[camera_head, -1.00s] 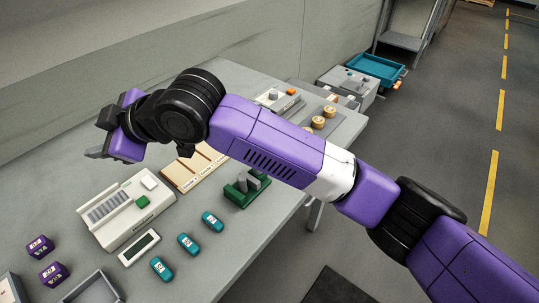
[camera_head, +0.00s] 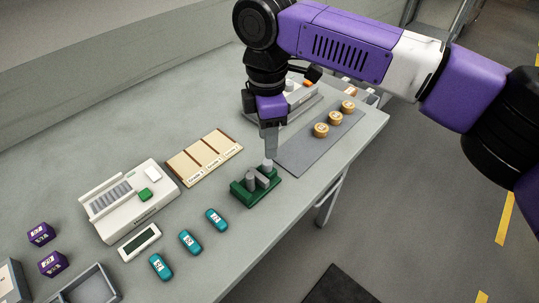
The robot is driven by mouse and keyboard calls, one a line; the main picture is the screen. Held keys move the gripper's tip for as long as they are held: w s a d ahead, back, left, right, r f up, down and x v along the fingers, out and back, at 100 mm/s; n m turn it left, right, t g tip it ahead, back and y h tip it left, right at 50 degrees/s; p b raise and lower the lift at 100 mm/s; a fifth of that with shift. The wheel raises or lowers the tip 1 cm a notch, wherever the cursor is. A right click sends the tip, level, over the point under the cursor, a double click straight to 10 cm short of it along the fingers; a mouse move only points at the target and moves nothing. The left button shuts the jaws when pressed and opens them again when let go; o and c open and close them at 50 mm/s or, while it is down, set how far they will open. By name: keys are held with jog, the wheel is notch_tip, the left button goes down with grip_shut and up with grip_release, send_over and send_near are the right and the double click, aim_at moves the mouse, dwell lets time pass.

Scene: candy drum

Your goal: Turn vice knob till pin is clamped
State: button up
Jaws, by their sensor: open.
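A small green vice (camera_head: 255,187) stands on the grey table, right of its middle and close to the front edge. Grey upright parts show on it: a knob-like cylinder (camera_head: 267,165) at its right end and a grey piece (camera_head: 250,181) between the jaws. I cannot tell which grey piece is the pin, or whether it is clamped. My gripper (camera_head: 270,150) points straight down just above the vice's right end, its fingers close over the cylinder. The fingers are seen edge-on, and I cannot tell whether they touch it.
Three teal blocks (camera_head: 190,242) lie left of the vice. A white device with a green button (camera_head: 130,200) and a wooden tray (camera_head: 205,158) stand behind. Several round wooden pieces sit on a grey mat (camera_head: 297,150) to the right. Purple cubes (camera_head: 41,234) lie far left.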

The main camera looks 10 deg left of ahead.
aim_at(267, 162)
notch_tip(267, 162, down, 7)
jog(key=shift+a+r, duration=0.1)
jog(key=shift+r, duration=0.05)
grip_shut()
dwell(0.4)
